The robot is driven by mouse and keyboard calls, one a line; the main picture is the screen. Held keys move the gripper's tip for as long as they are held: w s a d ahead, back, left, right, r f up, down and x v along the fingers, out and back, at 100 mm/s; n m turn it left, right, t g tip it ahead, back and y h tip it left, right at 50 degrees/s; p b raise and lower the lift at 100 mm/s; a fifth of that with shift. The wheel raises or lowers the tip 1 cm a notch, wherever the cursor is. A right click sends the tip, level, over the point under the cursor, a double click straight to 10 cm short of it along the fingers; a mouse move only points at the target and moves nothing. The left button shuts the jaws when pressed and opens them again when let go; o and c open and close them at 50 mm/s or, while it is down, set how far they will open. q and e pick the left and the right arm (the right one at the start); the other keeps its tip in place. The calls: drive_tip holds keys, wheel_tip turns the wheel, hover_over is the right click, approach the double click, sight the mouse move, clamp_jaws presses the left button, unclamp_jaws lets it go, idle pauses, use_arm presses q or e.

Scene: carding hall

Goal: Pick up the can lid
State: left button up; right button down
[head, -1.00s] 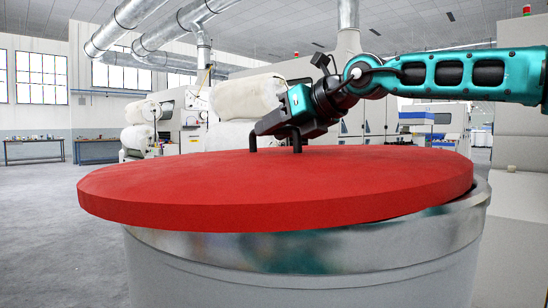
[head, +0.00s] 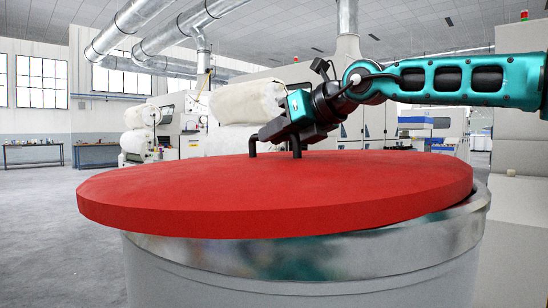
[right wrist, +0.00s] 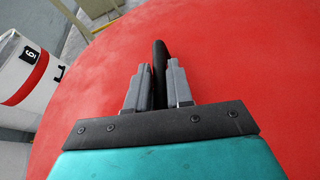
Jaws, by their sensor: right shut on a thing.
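The can lid is a broad red disc (head: 200,195) in the head view. It lies over a round metal can (head: 300,272), overhanging to the left, with the can's shiny rim showing at the right and front. A dark handle (head: 252,149) with two legs stands on the lid's top. My right gripper (head: 275,143) is shut on this handle. In the right wrist view its fingers (right wrist: 158,88) close around the dark handle bar (right wrist: 160,60), with the red lid (right wrist: 240,70) beneath. My left gripper is not in view.
A white can with a red band and a number (right wrist: 28,72) stands at the left in the right wrist view. Large white rolls (head: 248,102) and machines are behind the lid. Open floor (head: 50,240) lies to the left.

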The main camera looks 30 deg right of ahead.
drive_tip(key=shift+r, duration=0.25)
